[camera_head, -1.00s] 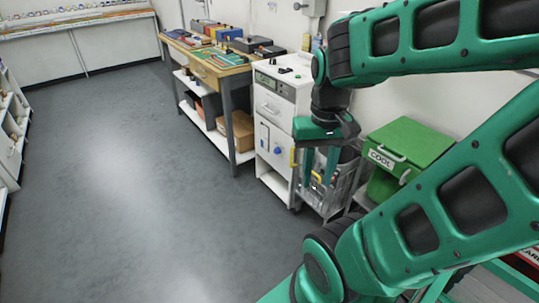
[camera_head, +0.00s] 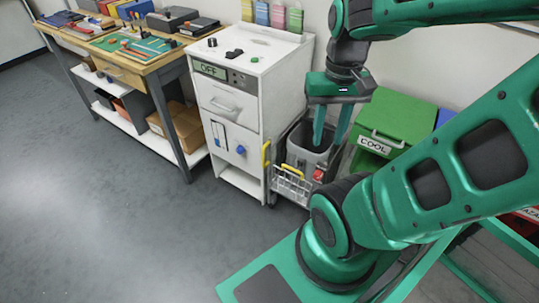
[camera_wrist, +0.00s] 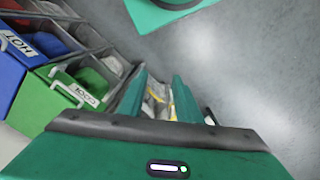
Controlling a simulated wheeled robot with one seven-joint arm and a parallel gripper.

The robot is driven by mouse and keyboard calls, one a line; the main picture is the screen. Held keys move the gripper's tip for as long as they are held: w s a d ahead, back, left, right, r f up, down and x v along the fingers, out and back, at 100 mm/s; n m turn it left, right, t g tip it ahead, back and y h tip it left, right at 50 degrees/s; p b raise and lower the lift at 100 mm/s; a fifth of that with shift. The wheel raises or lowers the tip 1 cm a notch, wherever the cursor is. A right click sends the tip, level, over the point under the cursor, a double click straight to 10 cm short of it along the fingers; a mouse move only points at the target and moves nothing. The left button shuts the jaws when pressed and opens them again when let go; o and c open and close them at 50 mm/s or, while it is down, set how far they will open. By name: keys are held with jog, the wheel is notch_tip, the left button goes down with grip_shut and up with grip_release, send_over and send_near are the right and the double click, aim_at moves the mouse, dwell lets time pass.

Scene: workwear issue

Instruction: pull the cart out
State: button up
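The cart (camera_head: 292,187) is a small grey wire-sided trolley with yellow handle parts. It stands on the floor between the white cabinet and the green bin, and holds a dark grey tub with a red item beside it. My gripper (camera_head: 331,146) points down over the tub, its two green fingers apart. In the head view the fingertips overlap the tub, and I cannot tell whether they touch it. In the wrist view the fingers (camera_wrist: 164,100) are spread, with part of the cart and a yellow piece showing between them.
The white cabinet (camera_head: 241,100) with an "OFF" display stands close on the left. The green bin (camera_head: 398,125) marked "COOL" is close on the right; a blue "HOT" bin (camera_wrist: 10,62) shows beside it in the wrist view. A workbench (camera_head: 128,75) stands farther left. Open floor (camera_head: 110,230) lies in front.

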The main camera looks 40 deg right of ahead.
jog(key=shift+w+a, duration=0.1)
jog(key=shift+a, duration=0.05)
jog(key=m+t+h, duration=0.2)
jog(key=m+h, duration=0.2)
jog(key=m, duration=0.1)
send_over(263, 155)
jog(key=s+a, duration=0.1)
jog(key=a, duration=0.1)
notch_tip(263, 155, down, 35)
jog(key=shift+d+f, duration=0.1)
jog(key=shift+f, duration=0.35)
jog(key=x, duration=1)
jog(key=shift+w+d+f, duration=0.15)
jog(key=shift+w, duration=0.2)
jog(key=shift+c, duration=0.3)
